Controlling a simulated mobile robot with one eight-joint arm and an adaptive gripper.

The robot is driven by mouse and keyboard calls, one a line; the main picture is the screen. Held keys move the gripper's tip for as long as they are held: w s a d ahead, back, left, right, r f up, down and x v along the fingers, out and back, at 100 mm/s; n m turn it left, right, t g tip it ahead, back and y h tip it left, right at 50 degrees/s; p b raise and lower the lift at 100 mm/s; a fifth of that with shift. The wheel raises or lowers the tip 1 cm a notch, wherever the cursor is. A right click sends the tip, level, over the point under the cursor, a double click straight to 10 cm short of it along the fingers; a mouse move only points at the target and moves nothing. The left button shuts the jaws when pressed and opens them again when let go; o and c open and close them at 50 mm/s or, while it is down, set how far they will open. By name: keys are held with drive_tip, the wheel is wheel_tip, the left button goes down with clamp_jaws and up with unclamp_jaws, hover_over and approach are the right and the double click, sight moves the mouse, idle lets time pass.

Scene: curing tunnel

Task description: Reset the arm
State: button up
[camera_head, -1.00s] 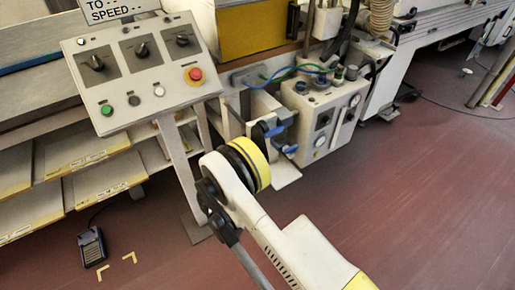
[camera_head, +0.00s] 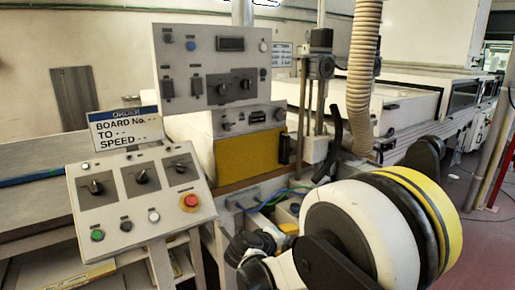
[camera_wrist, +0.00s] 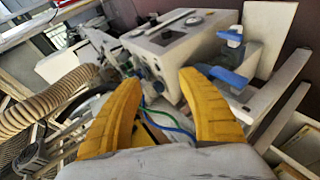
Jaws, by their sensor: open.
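My gripper (camera_wrist: 165,100) shows in the wrist view as two yellow fingers, spread apart with nothing between their tips. Beyond them are a light machine box (camera_wrist: 170,45) and a blue and a green cable (camera_wrist: 172,122). In the head view my arm (camera_head: 340,232), white with black and yellow bands, fills the lower right close to the camera. I cannot make out the fingers there.
A sloped control panel (camera_head: 118,212) with knobs and a red button (camera_head: 190,201) stands at left, below a sign (camera_head: 124,128). Behind is a yellow-fronted unit (camera_head: 232,162). A ribbed hose (camera_head: 361,75) hangs right of it. Red floor (camera_head: 490,240) shows at far right.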

drive_tip(key=s+d+r+m+g+y, duration=0.2)
drive_tip(key=s+d+r, duration=0.4)
drive_tip(key=s, duration=0.2)
drive_tip(key=s+d+r+m+y, duration=0.1)
drive_tip(key=s+m+y, duration=0.1)
drive_tip(key=s, duration=0.9)
drive_tip(key=s+d+r+m+y, duration=0.1)
drive_tip(key=s+d+m+y, duration=0.1)
drive_tip(key=s, duration=1)
drive_tip(key=shift+s+r+m+g+y, duration=0.2)
drive_tip(key=shift+s+m+g+y, duration=0.1)
drive_tip(key=shift+m+y, duration=0.45)
